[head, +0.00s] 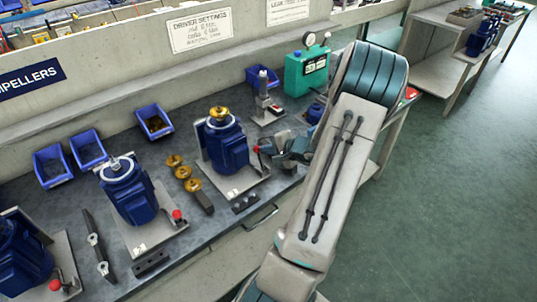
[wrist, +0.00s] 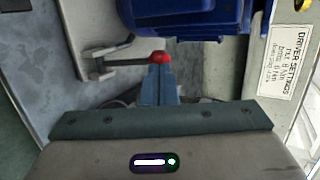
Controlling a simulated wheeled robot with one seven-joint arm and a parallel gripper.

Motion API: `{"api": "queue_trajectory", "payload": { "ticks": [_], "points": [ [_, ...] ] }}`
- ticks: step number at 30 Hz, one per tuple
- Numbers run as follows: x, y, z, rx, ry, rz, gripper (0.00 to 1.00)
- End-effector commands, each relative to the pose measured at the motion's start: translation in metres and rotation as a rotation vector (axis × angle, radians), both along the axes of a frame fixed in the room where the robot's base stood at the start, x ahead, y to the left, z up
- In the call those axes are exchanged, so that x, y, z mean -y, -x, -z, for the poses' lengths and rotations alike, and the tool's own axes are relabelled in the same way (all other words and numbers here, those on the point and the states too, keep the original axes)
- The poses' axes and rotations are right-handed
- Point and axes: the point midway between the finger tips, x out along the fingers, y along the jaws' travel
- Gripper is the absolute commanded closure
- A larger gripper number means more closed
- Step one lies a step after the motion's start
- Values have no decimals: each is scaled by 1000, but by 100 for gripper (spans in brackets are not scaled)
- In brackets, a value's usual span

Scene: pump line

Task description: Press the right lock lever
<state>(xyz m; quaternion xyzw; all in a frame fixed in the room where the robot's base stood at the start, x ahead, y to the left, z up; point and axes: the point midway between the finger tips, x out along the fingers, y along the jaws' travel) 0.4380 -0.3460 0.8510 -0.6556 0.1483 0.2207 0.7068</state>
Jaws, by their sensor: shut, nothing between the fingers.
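The right lock lever is a dark arm with a red knob (head: 257,149), beside the right blue pump (head: 228,147) on its pale base plate (head: 245,182). In the wrist view the red knob (wrist: 158,57) sits right at the tips of my gripper (wrist: 158,66), with the lever's arm running to the left. My gripper (head: 265,150) is shut and empty, at the knob's right side in the head view. I cannot tell whether the tips touch the knob. The blue pump body (wrist: 185,15) fills the top of the wrist view.
Two more blue pumps, the middle one (head: 128,190) and the left one (head: 20,255), have red-knobbed levers too. Brass impellers (head: 183,172) stand between the pumps. A green box with a gauge (head: 305,70) and a small press (head: 266,100) stand behind my gripper.

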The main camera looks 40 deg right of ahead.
Motion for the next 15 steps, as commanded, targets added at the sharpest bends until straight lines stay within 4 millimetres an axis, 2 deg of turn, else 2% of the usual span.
{"api": "queue_trajectory", "payload": {
  "ticks": [6,15],
  "points": [
    [-1,-11,2,-8,0,-5,100],
    [0,-15,0,-6,-1,-5,100]
  ]
}}
